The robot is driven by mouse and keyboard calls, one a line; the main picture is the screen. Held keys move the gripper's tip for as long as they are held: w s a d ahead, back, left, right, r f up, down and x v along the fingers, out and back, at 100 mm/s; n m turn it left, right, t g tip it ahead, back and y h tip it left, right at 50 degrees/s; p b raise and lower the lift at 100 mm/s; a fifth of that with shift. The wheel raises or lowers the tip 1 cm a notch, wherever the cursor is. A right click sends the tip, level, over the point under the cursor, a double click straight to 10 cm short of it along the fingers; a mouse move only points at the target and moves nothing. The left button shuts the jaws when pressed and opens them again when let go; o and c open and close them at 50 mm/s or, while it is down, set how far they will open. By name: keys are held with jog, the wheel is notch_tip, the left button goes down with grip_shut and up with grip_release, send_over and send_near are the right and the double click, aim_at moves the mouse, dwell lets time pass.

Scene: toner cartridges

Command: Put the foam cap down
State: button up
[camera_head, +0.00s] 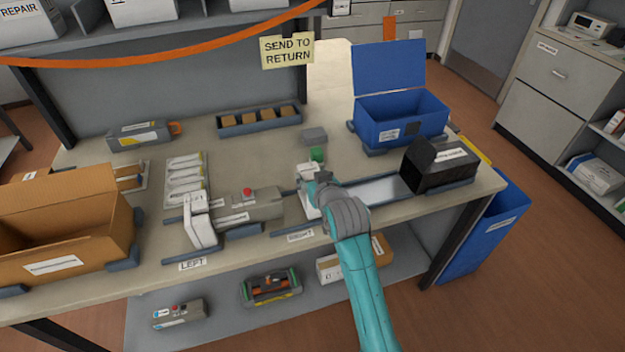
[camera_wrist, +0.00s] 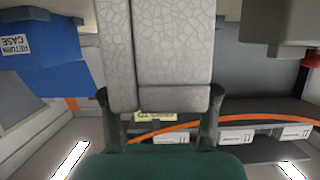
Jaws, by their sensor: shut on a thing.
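The white foam cap (camera_wrist: 160,50) fills the upper middle of the wrist view, with a cracked-looking surface and a groove down it. My gripper (camera_wrist: 160,100) is shut on it, one dark finger on each side. In the head view my gripper (camera_head: 318,182) is over the bench behind the RIGHT label (camera_head: 300,237), and white parts of the foam cap (camera_head: 308,201) show beside it. My wrist hides the rest, so I cannot tell whether the cap touches the bench. A second white foam cap (camera_head: 201,228) sits at the left end of a grey toner cartridge (camera_head: 250,208).
An open black box (camera_head: 438,170) stands right of my gripper and an open blue case (camera_head: 400,120) behind it. An open cardboard box (camera_head: 65,235) stands at the left.

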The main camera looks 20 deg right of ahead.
jog(key=shift+f, duration=0.5)
jog(key=shift+f, duration=0.1)
jog(key=o, duration=0.9)
jog(key=shift+s, duration=0.15)
jog(key=v, duration=1.1)
jog(key=shift+s+r, duration=0.3)
jog(key=shift+r, duration=0.05)
jog(key=shift+f, duration=0.1)
